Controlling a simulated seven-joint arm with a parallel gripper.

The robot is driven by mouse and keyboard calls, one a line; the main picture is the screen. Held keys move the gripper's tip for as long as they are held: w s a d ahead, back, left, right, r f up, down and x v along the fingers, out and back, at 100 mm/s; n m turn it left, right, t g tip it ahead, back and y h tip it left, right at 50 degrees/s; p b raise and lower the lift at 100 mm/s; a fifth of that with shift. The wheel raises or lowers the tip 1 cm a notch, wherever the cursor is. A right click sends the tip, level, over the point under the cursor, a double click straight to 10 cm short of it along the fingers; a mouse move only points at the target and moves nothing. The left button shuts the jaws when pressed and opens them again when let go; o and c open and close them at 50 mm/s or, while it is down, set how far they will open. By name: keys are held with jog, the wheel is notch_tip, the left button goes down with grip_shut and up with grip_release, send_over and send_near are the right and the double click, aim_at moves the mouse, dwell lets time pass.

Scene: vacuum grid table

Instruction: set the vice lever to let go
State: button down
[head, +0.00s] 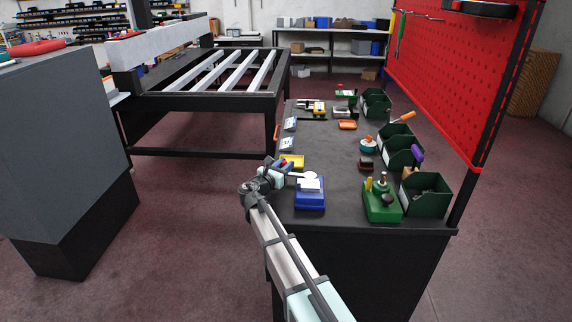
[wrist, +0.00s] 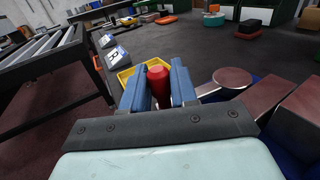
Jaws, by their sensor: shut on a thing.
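The vice has a blue base (head: 310,195) near the front left edge of the dark bench, with pale metal parts (head: 310,183) on top. A round disc (wrist: 232,78) and blocky metal parts of it show at the right of the wrist view. The lever's red knob (wrist: 158,84) stands between the two blue fingers of my gripper (wrist: 158,88), which is shut on it. In the head view my gripper (head: 284,169) is just left of the vice, at the bench edge. A short grey bar shows between the right finger and the disc; the lever is otherwise mostly hidden.
A yellow tray (head: 292,161) lies just behind my gripper. A green fixture (head: 382,205) and green bins (head: 426,191) stand to the right. Two tilted cards (head: 287,144) line the left edge. A slatted table (head: 205,85) is beyond. The bench middle is mostly clear.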

jog(key=shift+s, duration=0.75)
jog(key=c, duration=1)
grip_release()
jog(key=shift+c, duration=0.2)
jog(key=shift+s, duration=0.1)
jog(key=v, duration=1.3)
jog(key=shift+s+a, duration=0.25)
